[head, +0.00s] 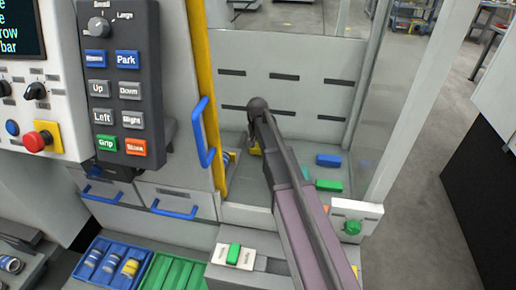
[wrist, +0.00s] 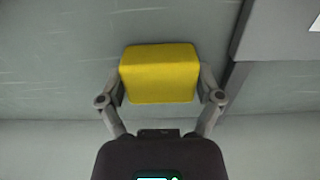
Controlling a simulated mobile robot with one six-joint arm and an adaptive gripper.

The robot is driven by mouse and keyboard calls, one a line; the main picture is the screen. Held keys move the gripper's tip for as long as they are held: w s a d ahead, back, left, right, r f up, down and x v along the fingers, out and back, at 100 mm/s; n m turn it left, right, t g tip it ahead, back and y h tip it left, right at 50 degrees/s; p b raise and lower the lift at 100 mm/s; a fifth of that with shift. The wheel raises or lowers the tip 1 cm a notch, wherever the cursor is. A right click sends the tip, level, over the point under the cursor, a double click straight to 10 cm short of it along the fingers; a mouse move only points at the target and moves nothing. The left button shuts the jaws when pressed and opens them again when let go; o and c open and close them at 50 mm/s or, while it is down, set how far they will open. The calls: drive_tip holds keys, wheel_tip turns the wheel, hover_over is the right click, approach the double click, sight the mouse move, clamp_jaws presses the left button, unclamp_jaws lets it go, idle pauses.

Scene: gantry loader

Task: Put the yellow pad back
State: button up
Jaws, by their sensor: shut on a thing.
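The yellow pad (wrist: 159,74) is a block with rounded edges, held between the two fingers of my gripper (wrist: 160,88) in the wrist view. Both fingers touch its sides. Grey surface fills the wrist view behind the pad; I cannot tell whether the pad touches it. In the head view my arm reaches into the loader's bay, and a bit of the yellow pad (head: 255,150) shows beside the arm's end. My arm hides most of the gripper there.
A blue block (head: 328,160) and a green block (head: 329,185) lie on the bay floor, right of my arm. A yellow-edged door with a blue handle (head: 203,132) stands left. A clear panel (head: 398,95) bounds the right. A blue tray (head: 88,270) and green tray (head: 172,275) sit in front.

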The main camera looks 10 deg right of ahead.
sight(257, 146)
drive_tip(key=shift+f, duration=0.15)
drive_tip(key=o, duration=0.8)
drive_tip(key=shift+c, duration=0.2)
drive_tip(key=shift+r, duration=0.2)
wheel_tip(257, 146, up, 12)
drive_tip(key=p, duration=1.2)
drive_tip(key=shift+s, duration=0.15)
drive_tip(key=s+n, duration=0.4)
drive_tip(key=s, duration=2)
drive_tip(key=shift+d+n, duration=0.15)
drive_tip(key=shift+n, duration=0.15)
drive_tip(key=shift+w, duration=0.1)
